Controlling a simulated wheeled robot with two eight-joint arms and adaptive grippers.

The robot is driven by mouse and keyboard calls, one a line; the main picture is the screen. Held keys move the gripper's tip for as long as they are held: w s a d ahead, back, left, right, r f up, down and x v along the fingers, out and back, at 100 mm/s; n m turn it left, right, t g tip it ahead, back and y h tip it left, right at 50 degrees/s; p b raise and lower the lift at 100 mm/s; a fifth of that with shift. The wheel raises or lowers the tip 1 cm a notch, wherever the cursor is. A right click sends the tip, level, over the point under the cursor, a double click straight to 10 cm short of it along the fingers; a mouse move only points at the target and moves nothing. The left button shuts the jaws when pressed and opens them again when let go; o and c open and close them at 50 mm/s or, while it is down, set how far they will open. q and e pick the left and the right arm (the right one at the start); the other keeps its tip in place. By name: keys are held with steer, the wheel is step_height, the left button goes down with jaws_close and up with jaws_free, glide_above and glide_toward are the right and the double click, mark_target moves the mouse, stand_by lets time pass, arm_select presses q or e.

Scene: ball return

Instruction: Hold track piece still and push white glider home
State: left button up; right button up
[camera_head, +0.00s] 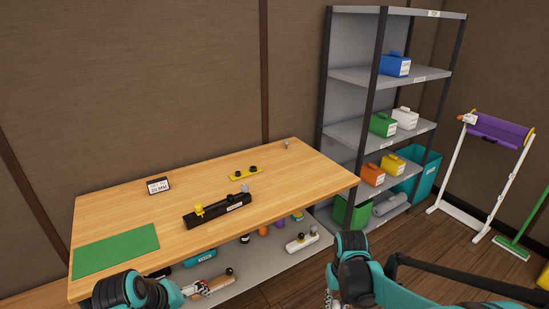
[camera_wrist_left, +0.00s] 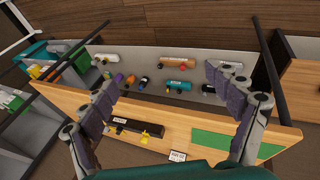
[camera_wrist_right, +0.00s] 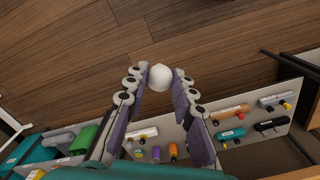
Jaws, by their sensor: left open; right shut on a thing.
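A black track piece (camera_head: 222,212) lies on the wooden table, with a yellow knob at its left end and a grey knob near its right end. It also shows in the left wrist view (camera_wrist_left: 130,126). I cannot tell which part is the white glider; a white piece with a black knob (camera_head: 301,243) lies on the lower shelf. My left gripper (camera_wrist_left: 166,82) is open and empty near the table's front edge, apart from the track. My right gripper (camera_wrist_right: 164,78) is shut on a white ball (camera_wrist_right: 159,77) over the floor, right of the table.
A green mat (camera_head: 116,251), a small sign (camera_head: 158,186) and a yellow piece with black knobs (camera_head: 245,173) are on the table. The lower shelf (camera_wrist_left: 215,92) holds several coloured pieces. A shelving rack (camera_head: 350,75) stands behind right. Much of the tabletop is clear.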

mark_target(337, 305)
steer(key=f, duration=0.3)
steer(key=shift+s, duration=0.3)
arm_select(q)
steer(key=shift+s+d+f+m+t+y, duration=0.1)
steer(key=shift+s+d+m+t+y, duration=0.4)
steer(key=shift+m, duration=0.75)
steer(key=shift+s+d+f+m+t+y, duration=0.1)
steer(key=shift+s+d+m+t, duration=0.15)
steer(key=shift+s+d+m, duration=0.55)
steer(key=shift+s+d+f+m+t+y, duration=0.1)
steer(key=shift+s+d+m+t+y, duration=0.4)
steer(key=shift+m, duration=1.15)
arm_select(e)
steer(key=shift+s+f, duration=0.15)
steer(key=shift+f, duration=0.35)
arm_select(q)
steer(key=shift+s+a, duration=0.2)
steer(key=shift+a, duration=0.05)
